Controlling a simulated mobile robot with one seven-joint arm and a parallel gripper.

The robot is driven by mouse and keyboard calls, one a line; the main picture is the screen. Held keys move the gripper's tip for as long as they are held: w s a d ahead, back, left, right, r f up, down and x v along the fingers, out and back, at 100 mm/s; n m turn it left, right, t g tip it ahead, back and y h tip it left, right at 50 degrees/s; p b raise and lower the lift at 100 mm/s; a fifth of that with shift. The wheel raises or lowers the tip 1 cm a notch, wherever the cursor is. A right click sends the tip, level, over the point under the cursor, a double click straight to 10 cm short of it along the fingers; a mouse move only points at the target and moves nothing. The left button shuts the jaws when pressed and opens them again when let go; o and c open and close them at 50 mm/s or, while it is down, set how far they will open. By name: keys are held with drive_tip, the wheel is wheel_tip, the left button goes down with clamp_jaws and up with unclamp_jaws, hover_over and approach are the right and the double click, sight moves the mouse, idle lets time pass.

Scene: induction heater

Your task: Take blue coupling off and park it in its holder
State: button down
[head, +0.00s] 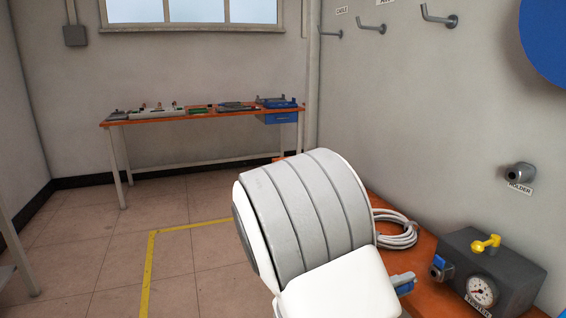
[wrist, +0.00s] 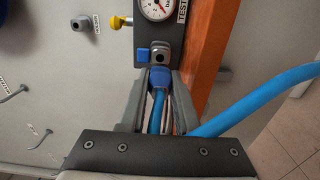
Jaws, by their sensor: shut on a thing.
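The blue coupling (wrist: 159,77) is between the fingers of my gripper (wrist: 158,84), which is shut on it. A blue hose (wrist: 260,98) runs from it. In the wrist view the coupling lies just in front of the grey port (wrist: 160,54) of the tester. In the head view the port (head: 437,270) shows bare, and a blue piece (head: 405,283) at my arm's edge stands a little apart from it. My arm hides most of the gripper there. The holder (head: 518,173) is an empty grey stub on the right wall; it also shows in the wrist view (wrist: 84,24).
The dark tester box (head: 492,268) carries a gauge (head: 481,291) and a yellow valve handle (head: 486,243). It stands on an orange bench (head: 425,250) against the wall. A coiled white cable (head: 397,230) lies behind my arm. Wall hooks (head: 439,17) are above.

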drive_tip(key=shift+s+a, duration=0.15)
drive_tip(key=shift+a, duration=0.2)
drive_tip(key=shift+r, duration=0.1)
idle(0.3)
drive_tip(key=shift+d+r+p, duration=0.15)
drive_tip(key=shift+r+p, duration=0.1)
drive_tip(key=shift+p, duration=0.15)
drive_tip(key=w+d+r+n+p, duration=0.1)
drive_tip(key=d+r+n+p, duration=0.4)
drive_tip(key=r+n+p, duration=0.6)
drive_tip(key=d+r+n+p, duration=0.5)
drive_tip(key=r+n+p, duration=0.2)
drive_tip(key=r+p, duration=0.4)
drive_tip(key=f+x, duration=0.1)
drive_tip(key=x, duration=0.7)
drive_tip(key=shift+w+d+f, duration=0.15)
drive_tip(key=shift+w+d, duration=0.1)
drive_tip(key=shift+d, duration=0.4)
idle(1.2)
